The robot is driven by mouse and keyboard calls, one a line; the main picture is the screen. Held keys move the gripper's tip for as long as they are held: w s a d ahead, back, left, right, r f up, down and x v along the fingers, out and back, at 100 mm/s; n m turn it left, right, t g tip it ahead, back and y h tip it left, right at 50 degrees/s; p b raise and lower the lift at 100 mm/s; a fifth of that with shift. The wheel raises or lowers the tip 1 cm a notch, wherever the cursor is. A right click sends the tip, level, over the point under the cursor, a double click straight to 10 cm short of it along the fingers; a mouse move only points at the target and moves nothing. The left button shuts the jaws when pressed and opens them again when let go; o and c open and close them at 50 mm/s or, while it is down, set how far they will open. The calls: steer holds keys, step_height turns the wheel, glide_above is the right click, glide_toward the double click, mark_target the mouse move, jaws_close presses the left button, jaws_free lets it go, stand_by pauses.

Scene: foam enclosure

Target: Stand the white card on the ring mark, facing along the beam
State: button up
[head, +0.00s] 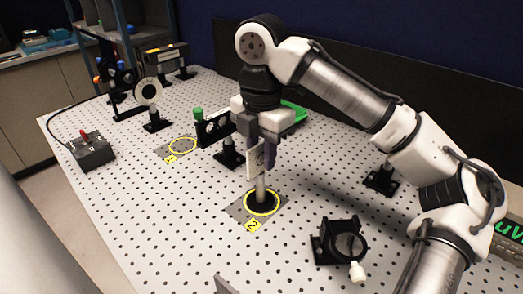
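The white card (255,161) is upright on a pale post, with a dark mark showing on its face. The post's round black base (262,199) is inside the yellow ring mark (249,210) on the grey patch labelled 2; I cannot tell whether it touches the board. My gripper (261,146) points down over the card, with a grey finger at its upper left and a dark purple finger along its right side. The fingers partly hide the card's top, and I cannot tell whether they press on it. The card's exact facing against the beam is unclear.
A second yellow ring (183,145) lies empty at the left. A black lens mount (340,242) stands at the front right. A switch box (92,150) is at the left edge. The front-left board is clear.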

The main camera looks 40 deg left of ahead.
step_height(320, 180, up, 12)
steer(key=p, duration=0.1)
steer(key=shift+r+p, duration=0.15)
steer(key=shift+p, duration=0.2)
stand_by(0.5)
